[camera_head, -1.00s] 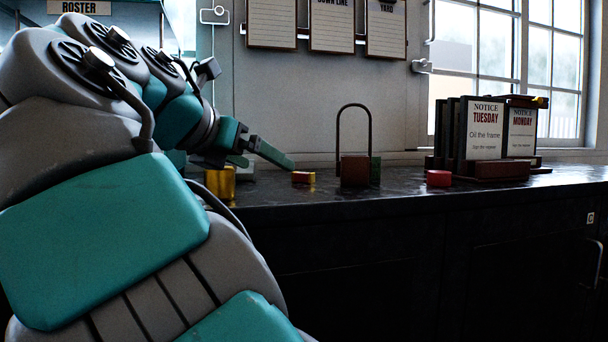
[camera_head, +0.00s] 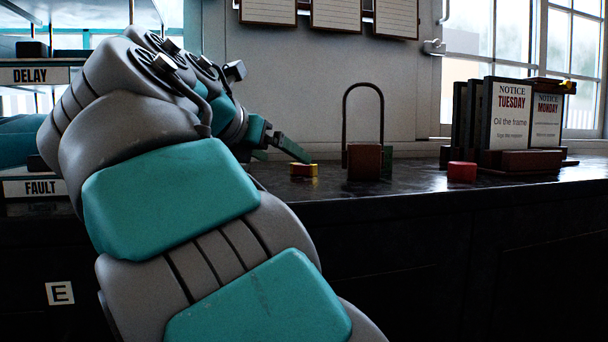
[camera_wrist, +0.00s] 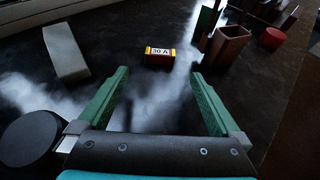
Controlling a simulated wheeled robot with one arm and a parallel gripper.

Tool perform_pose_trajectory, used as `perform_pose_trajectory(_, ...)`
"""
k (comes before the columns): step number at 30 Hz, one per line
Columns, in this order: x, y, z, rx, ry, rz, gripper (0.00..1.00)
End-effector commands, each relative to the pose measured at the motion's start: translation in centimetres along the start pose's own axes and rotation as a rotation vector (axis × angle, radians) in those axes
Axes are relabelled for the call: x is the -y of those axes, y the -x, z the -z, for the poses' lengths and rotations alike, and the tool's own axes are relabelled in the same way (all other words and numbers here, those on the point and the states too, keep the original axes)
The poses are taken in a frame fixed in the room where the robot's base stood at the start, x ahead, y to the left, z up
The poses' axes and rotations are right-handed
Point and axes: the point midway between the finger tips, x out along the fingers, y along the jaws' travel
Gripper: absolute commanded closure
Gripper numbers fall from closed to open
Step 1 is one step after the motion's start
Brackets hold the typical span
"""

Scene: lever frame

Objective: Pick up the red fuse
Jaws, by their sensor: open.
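The red fuse (camera_wrist: 160,55) lies on the dark bench top, with yellow edging and a white "30 A" label facing up. In the wrist view it sits just beyond my fingertips, roughly centred between them. My gripper (camera_wrist: 160,76) is open and empty, its two green fingers spread wide. In the head view the fuse (camera_head: 303,170) is a small red and yellow block near the bench's front edge. My gripper (camera_head: 285,155) comes in from the left there, with one finger reaching close to it; the gap is hard to judge.
A brown box with a tall dark hoop (camera_head: 363,162) stands right of the fuse. A red round piece (camera_head: 461,172) and a rack of notice boards (camera_head: 512,115) stand farther right. In the wrist view a pale block (camera_wrist: 65,52) lies left and a black disc (camera_wrist: 30,138) nearer.

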Motion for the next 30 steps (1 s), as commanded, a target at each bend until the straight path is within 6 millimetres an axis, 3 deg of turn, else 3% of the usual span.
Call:
perform_pose_trajectory(7,0.0,-1.8,0.1,-0.001,0.002,0.002,0.0)
perform_pose_trajectory(16,-0.1,-6.2,0.2,-0.002,0.003,0.001,0.0)
perform_pose_trajectory(24,0.0,-6.7,0.0,0.001,0.003,0.001,0.0)
perform_pose_trajectory(30,0.0,-6.7,0.0,0.001,0.002,0.001,0.21)
